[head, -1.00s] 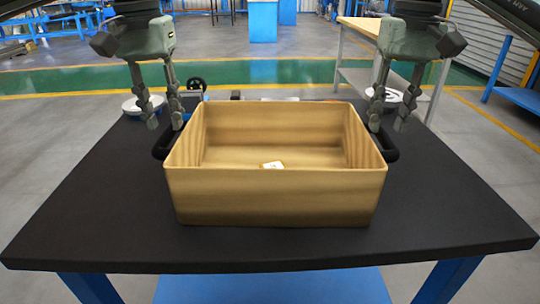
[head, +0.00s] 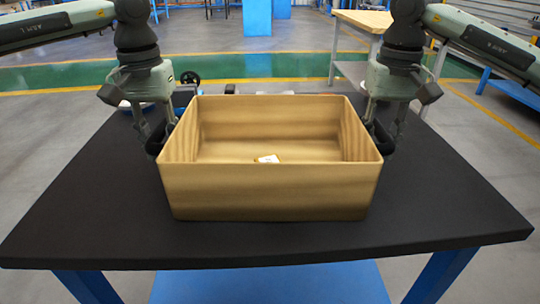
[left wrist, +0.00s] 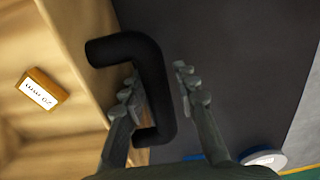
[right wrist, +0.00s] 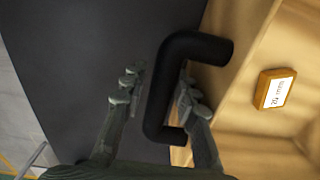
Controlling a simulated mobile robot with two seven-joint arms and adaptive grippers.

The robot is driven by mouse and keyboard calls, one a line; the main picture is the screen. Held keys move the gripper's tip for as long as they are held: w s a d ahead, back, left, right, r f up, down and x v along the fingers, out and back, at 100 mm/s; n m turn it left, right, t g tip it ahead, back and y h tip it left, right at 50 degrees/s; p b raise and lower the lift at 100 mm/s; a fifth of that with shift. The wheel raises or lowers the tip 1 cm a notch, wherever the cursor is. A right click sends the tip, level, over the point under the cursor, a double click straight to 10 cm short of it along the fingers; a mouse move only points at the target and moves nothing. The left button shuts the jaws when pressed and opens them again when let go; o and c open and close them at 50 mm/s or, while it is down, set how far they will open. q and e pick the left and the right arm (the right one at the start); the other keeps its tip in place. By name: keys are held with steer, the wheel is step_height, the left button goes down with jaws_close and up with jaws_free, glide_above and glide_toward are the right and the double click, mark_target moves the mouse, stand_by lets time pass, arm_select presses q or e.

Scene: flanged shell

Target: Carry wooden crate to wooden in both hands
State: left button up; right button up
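The wooden crate (head: 268,190) stands on the black table, open at the top, with a black handle on each side. A small labelled block (head: 267,159) lies inside it. My left gripper (left wrist: 157,82) is open, its fingers on either side of the left handle (left wrist: 152,75). One finger is between the handle and the crate wall, the other outside. My right gripper (right wrist: 160,82) is open in the same way around the right handle (right wrist: 163,90). In the head view the fingertips are partly hidden beside the crate.
The black table (head: 440,205) has bare room in front of and beside the crate. Small items, including a dark wheel (head: 190,78), sit behind the crate. A white round dish (left wrist: 262,158) lies near the table's far edge. Another workbench (head: 362,20) stands behind at right.

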arm_select(q)
steer(key=shift+f, duration=0.3)
arm_select(e)
steer(key=shift+f, duration=0.3)
arm_select(q)
jaws_close()
arm_select(e)
jaws_close()
arm_select(q)
steer(key=shift+r, duration=0.1)
arm_select(e)
steer(key=shift+r, duration=0.15)
